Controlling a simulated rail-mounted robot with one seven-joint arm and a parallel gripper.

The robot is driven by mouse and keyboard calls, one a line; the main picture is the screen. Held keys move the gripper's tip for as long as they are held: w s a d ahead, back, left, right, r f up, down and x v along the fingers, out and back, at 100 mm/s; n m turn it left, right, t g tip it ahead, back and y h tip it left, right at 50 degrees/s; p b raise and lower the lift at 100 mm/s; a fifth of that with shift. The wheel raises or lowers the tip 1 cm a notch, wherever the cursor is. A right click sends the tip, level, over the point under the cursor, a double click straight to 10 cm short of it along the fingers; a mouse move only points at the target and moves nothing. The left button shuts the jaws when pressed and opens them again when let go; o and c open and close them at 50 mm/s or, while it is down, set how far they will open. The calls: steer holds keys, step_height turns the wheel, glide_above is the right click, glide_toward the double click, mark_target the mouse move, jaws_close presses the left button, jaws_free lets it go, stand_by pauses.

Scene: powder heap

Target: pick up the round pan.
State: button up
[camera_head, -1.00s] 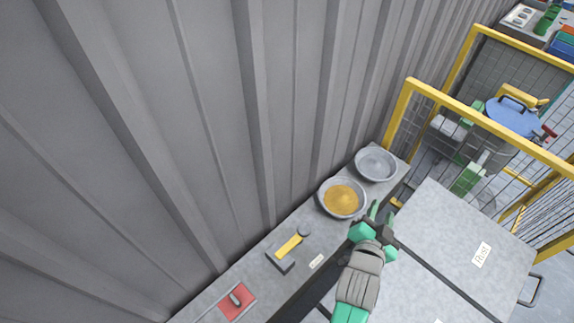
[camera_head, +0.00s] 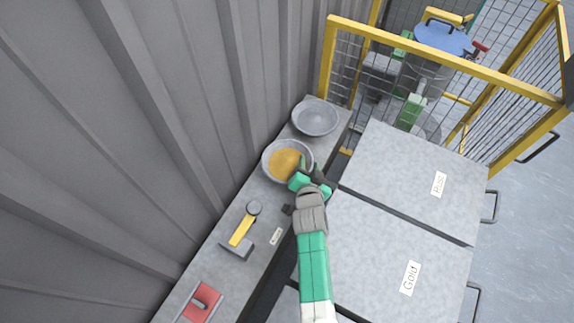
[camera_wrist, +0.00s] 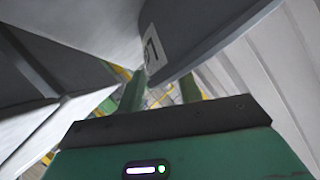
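Two round grey metal pans stand on the narrow shelf in the head view. The nearer one (camera_head: 268,172) holds a heap of golden powder (camera_head: 286,162); the farther one (camera_head: 316,119) looks empty. My gripper (camera_head: 312,172) is at the lower right rim of the powder pan and overlaps its edge in the picture. I cannot tell whether it touches the rim. In the wrist view the two green fingers (camera_wrist: 162,92) stand apart, with nothing clearly clamped. A grey surface with a white label (camera_wrist: 153,50) shows just beyond them; which object it belongs to is unclear.
The shelf (camera_head: 225,272) also bears a yellow-handled tool (camera_head: 242,230) and a red block (camera_head: 202,301). A corrugated wall (camera_head: 150,120) rises behind it. Bins labelled Rust (camera_head: 438,185) and Gold (camera_head: 410,278) lie right. A yellow-framed mesh fence (camera_head: 440,55) closes the far end.

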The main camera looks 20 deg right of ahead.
steer(key=shift+w+d+f, duration=0.2)
steer(key=shift+w+f, duration=0.05)
steer(key=shift+w, duration=0.15)
jaws_close()
step_height(320, 180, up, 10)
steer(key=p, duration=0.3)
